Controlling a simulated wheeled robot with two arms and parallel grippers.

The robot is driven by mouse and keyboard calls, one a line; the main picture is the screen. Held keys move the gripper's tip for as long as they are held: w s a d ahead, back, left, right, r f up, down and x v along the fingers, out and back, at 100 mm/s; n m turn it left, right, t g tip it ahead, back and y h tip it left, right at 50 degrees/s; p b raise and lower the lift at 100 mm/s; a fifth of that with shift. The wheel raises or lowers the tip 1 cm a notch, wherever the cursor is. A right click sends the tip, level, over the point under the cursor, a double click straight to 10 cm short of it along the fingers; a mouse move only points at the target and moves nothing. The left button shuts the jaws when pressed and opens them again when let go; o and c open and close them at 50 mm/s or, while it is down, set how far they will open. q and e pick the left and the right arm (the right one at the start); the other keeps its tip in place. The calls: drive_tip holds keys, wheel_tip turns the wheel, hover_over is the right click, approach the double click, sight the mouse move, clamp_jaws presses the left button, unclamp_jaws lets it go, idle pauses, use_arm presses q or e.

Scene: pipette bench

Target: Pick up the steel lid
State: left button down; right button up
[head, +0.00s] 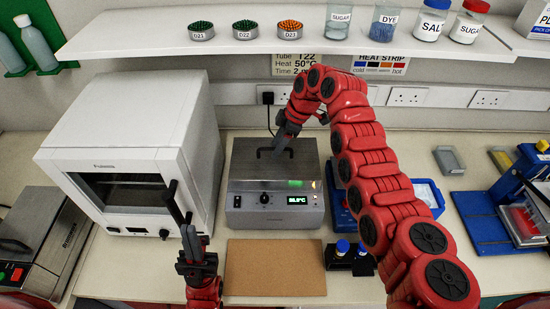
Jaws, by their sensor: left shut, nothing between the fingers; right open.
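The steel lid (246,162) lies flat on top of the grey heating block (248,202) in the middle of the bench. It has a dark handle (266,151) standing up from it. My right gripper (279,148) reaches over from the right and points down at the handle, with its jaws open. Its fingers overlap the handle in the picture, and I cannot tell whether they touch it or straddle it. My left gripper (176,205) is shut and empty, in front of the white oven and left of the heating block.
The white oven (130,125) stands left of the block. A cork mat (275,268) lies in front, clear. Small blue-capped vials (343,247) stand in a dark holder to its right. A white shelf (250,40) with jars overhangs the back. A blue press (525,175) stands far right.

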drive_tip(key=shift+x, duration=1)
clamp_jaws()
idle(0.6)
